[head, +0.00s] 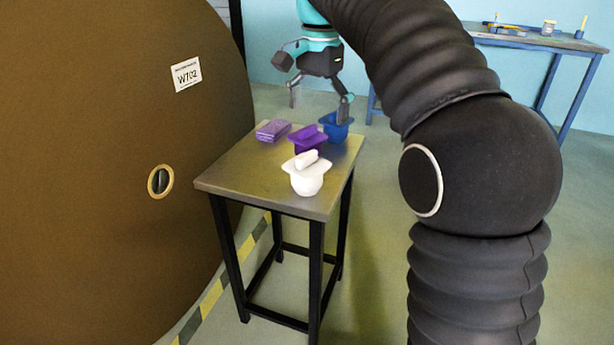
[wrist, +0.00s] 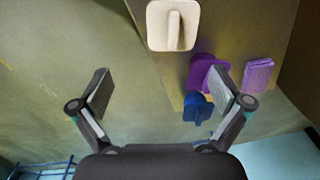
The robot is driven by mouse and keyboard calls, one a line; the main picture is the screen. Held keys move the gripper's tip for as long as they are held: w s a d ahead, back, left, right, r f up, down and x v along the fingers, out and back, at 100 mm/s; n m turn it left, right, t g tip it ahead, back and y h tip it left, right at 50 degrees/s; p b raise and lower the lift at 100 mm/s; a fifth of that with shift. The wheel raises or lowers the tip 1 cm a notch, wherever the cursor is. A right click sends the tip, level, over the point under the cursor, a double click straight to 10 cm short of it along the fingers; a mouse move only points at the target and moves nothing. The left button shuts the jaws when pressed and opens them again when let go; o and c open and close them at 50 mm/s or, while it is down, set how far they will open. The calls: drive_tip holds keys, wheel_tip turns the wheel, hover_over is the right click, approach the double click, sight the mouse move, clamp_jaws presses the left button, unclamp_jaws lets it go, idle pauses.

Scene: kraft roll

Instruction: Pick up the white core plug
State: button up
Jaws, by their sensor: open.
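The white core plug (head: 307,175) stands at the near end of a small metal-topped table, its flange and raised grip bar facing up. In the wrist view the white plug (wrist: 173,25) shows at the top, beyond the fingertips. My gripper (head: 319,99) is open and empty above the far end of the table, near the blue plug, apart from the white one. In the wrist view my gripper (wrist: 164,95) has its two fingers spread wide, with floor and the table edge showing between them.
A purple plug (head: 308,140) and a blue plug (head: 334,127) stand behind the white one. A purple block (head: 273,131) lies at the table's left. A huge brown roll (head: 110,200) stands close at the left. A blue workbench (head: 530,38) is at the back right.

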sight(307, 165)
drive_tip(key=shift+w+a+f+m, duration=0.3)
drive_tip(key=shift+w+a+f, duration=0.1)
drive_tip(key=shift+w+a, duration=0.35)
wheel_tip(307, 165, down, 8)
drive_tip(key=b, duration=0.2)
drive_tip(key=shift+s+r+b, duration=0.1)
drive_tip(key=shift+b, duration=0.25)
drive_tip(key=shift+a+f+b, duration=0.15)
drive_tip(key=shift+f+b, duration=0.25)
drive_tip(key=shift+f, duration=0.95)
drive_tip(key=shift+a+f+b, duration=0.1)
drive_tip(key=shift+f+b, duration=0.3)
drive_tip(key=shift+f, duration=0.9)
drive_tip(key=c, duration=1)
